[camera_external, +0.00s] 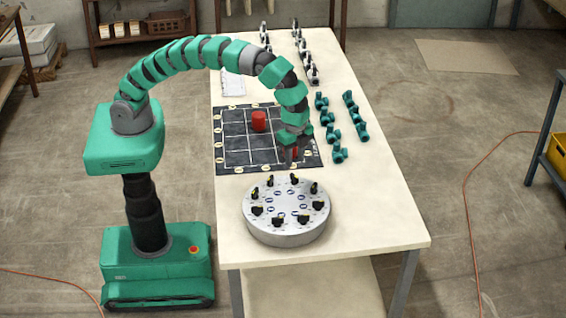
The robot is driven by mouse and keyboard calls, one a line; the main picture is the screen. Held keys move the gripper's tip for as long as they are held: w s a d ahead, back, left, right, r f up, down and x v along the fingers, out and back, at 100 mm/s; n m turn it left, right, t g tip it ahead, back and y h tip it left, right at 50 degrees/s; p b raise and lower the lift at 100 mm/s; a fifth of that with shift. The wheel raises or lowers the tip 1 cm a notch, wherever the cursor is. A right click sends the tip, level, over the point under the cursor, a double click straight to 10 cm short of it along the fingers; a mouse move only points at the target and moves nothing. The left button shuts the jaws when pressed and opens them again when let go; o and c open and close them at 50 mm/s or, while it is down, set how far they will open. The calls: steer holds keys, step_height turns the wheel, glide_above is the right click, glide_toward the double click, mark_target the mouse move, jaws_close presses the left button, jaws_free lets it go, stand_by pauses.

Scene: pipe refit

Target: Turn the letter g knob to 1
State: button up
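A round grey disc (287,231) sits near the front end of the table, with several small black knobs with yellow marks in a ring on its top. The letters and numbers by the knobs are too small to read, so I cannot tell which knob is g or where it points. My gripper (289,163) points down over the right front part of the dark grid board, behind the disc and apart from its knobs. Its fingers are small and partly dark, and I cannot tell whether they are open or shut.
The dark grid board (235,154) carries a red cylinder (259,121); another red piece (295,153) shows beside my gripper. Several teal pipe fittings (333,135) lie to the right. Several black and white parts (309,67) stand farther back. The table's right front (377,215) is clear.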

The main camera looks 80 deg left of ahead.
step_height(320, 180, up, 7)
stand_by(0.3)
steer(key=shift+f, duration=0.15)
steer(key=w+a+r+n+t+h, duration=0.1)
steer(key=w+a+r+n+t, duration=0.2)
steer(key=a+r, duration=0.95)
steer(key=w+a+r+n+t, duration=0.1)
steer(key=a+r+n+t, duration=0.35)
steer(key=a+r, duration=0.8)
steer(key=s+a+r+n+t, duration=0.1)
steer(key=s+a+r+t, duration=0.1)
steer(key=s+a+r, duration=0.2)
steer(key=s+a+r+n+t, duration=0.2)
steer(key=s+a+r, duration=0.3)
steer(key=r, duration=0.6)
steer(key=s+a+r+n+t+y, duration=0.1)
steer(key=s+a+r+t, duration=0.3)
steer(key=s+a+r, duration=0.1)
step_height(320, 180, up, 3)
steer(key=shift+s+f, duration=0.15)
steer(key=shift+s, duration=0.6)
steer(key=shift+a+n, duration=0.1)
steer(key=shift+n, duration=0.15)
